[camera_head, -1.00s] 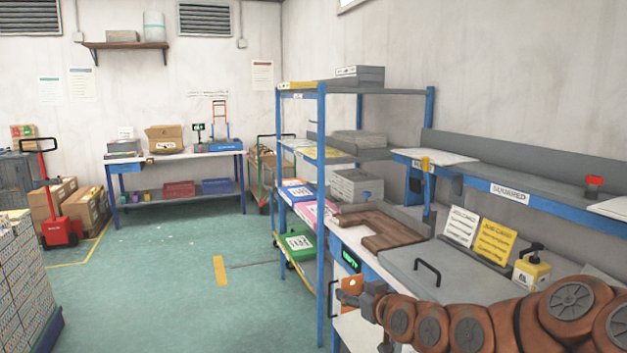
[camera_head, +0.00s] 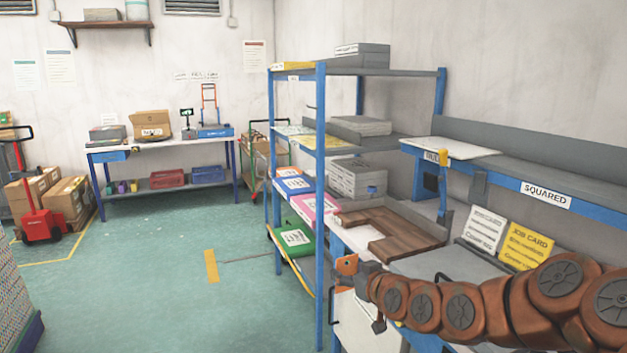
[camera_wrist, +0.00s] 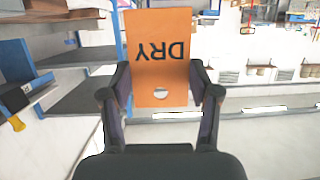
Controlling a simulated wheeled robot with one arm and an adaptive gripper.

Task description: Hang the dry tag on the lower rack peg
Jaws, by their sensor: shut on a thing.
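The orange dry tag (camera_head: 347,265) is in my gripper (camera_head: 362,277), in front of the shelf rack in the head view. In the wrist view the tag (camera_wrist: 158,45) stands between the fingers of my gripper (camera_wrist: 160,82). Its word DRY reads upside down, and a hole shows at its near end. The blue-framed rack (camera_head: 321,180) has its front post just left of the tag in the head view. I cannot pick out the lower rack peg with certainty.
A bench with a brown cut-out board (camera_head: 395,232) and a yellow job card (camera_head: 525,247) lies behind my arm. A blue ledge labelled SQUARED (camera_head: 545,195) runs above it. Coloured bins (camera_head: 297,238) sit on the rack's lower shelves. The green floor (camera_head: 150,270) at left is open.

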